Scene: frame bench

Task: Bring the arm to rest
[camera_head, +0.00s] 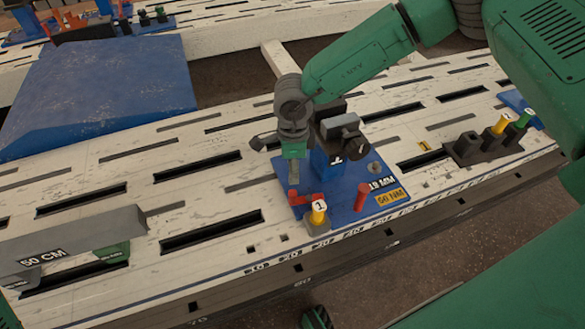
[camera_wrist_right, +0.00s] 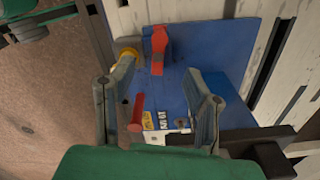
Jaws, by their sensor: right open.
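My right arm (camera_head: 355,60) reaches in from the upper right of the head view. Its gripper (camera_head: 293,178) hangs over the left part of a blue fixture plate (camera_head: 340,212). In the right wrist view my right gripper (camera_wrist_right: 160,98) has its two grey fingers spread apart, with nothing held between them. The blue plate (camera_wrist_right: 235,55) lies beyond the fingers. A red handle (camera_head: 305,199) and a red peg (camera_head: 362,197) stand on the plate, close to the gripper.
A yellow-capped post (camera_head: 318,212) stands at the plate's front edge, and a dark clamp block (camera_head: 341,130) rises behind. A dark block with capped pegs (camera_head: 470,150) stands to the right. A grey 50 CM bar (camera_head: 70,247) and blue wedge (camera_head: 95,90) lie left. Slotted bench between is bare.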

